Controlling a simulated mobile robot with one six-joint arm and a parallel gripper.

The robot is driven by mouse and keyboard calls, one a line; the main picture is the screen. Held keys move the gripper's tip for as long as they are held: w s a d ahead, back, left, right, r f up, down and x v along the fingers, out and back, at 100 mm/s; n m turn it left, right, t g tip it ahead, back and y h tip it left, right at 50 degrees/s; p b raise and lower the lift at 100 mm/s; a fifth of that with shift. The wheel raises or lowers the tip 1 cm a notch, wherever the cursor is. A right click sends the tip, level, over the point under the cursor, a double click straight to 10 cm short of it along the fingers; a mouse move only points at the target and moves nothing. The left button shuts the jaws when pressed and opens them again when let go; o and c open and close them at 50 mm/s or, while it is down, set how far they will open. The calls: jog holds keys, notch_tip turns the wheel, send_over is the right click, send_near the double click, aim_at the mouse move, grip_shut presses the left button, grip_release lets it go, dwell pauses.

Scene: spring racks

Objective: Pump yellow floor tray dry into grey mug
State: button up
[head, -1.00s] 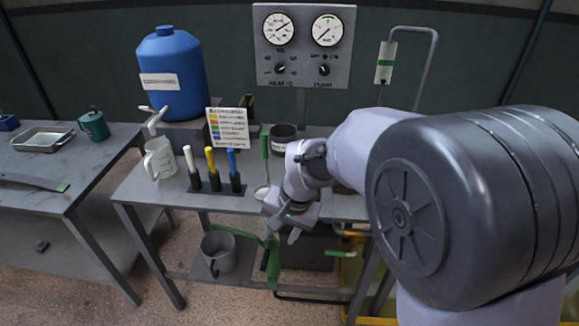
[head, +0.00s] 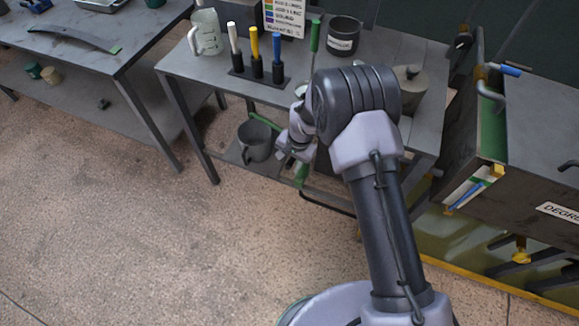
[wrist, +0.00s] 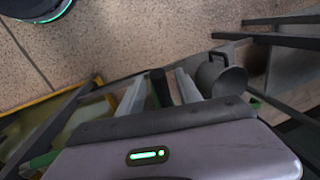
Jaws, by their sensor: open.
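The grey mug (head: 255,142) stands on the low shelf under the middle table, left of my gripper (head: 288,154). In the wrist view the mug (wrist: 226,80), with its dark handle, is just right of my gripper (wrist: 158,82). My gripper is open; a dark upright grip (wrist: 160,90) shows between its fingers, and I cannot tell whether they touch it. A green pump part (head: 301,174) shows below my gripper; my arm hides much of the pump. The yellow-rimmed floor tray (head: 482,283) lies at the right under the cabinet; it also shows in the wrist view (wrist: 40,101).
A grey cabinet (head: 530,165) stands at right. The speckled floor (head: 150,240) at front left is clear.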

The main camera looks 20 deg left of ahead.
jog(key=shift+a+f, duration=0.1)
jog(key=shift+f, duration=0.6)
grip_shut()
dwell(1.0)
